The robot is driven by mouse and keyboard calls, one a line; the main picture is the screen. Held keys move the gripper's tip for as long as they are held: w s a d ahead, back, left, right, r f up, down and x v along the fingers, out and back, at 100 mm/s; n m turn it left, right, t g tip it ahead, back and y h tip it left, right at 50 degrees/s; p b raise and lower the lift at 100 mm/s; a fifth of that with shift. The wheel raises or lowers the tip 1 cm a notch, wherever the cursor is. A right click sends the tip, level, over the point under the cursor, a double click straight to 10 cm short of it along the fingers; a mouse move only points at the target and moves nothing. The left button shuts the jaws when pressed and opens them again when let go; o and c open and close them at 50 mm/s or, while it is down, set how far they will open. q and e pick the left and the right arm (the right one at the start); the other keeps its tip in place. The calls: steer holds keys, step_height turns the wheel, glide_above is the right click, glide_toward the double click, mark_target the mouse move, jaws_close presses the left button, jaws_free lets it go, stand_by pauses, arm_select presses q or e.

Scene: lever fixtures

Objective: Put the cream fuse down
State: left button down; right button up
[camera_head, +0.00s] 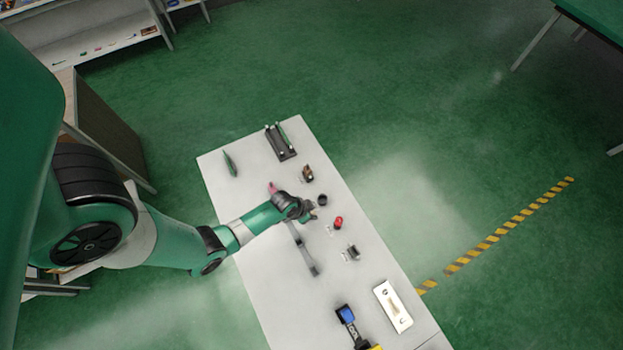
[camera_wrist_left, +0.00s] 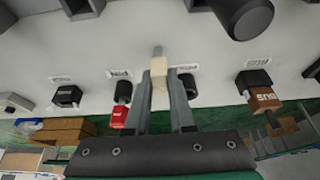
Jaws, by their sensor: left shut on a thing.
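The cream fuse (camera_wrist_left: 159,73) is a small pale block between my left gripper's two grey fingers in the left wrist view. My left gripper (camera_wrist_left: 160,92) is shut on it. In the head view my left gripper (camera_head: 308,211) is over the middle of the white table, near a dark round knob and a red-topped fixture. The fuse is too small to make out there. Whether the fuse touches the surface below it, I cannot tell. My right gripper is not in view.
The white table (camera_head: 262,268) holds a red lever fixture (camera_head: 338,222), a dark fixture (camera_head: 352,252), a brown lever fixture (camera_head: 307,174), a black rack (camera_head: 281,143) and a white panel (camera_head: 393,307). In the wrist view the red lever (camera_wrist_left: 119,116) and brown lever (camera_wrist_left: 265,101) flank the gripper.

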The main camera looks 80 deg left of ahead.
arm_select(q)
steer(key=shift+r+p, duration=0.3)
steer(key=shift+r, duration=0.3)
steer(key=r, duration=0.1)
steer(key=r+p, duration=0.2)
steer(key=shift+s+d+r, duration=0.25)
steer(key=shift+d+r, duration=0.1)
steer(key=shift+r, duration=0.05)
steer(key=s+d+r+p, duration=0.7)
steer(key=d+r, duration=0.1)
steer(key=d, duration=0.2)
steer(key=shift+s+d, duration=0.25)
steer(key=shift+d, duration=0.15)
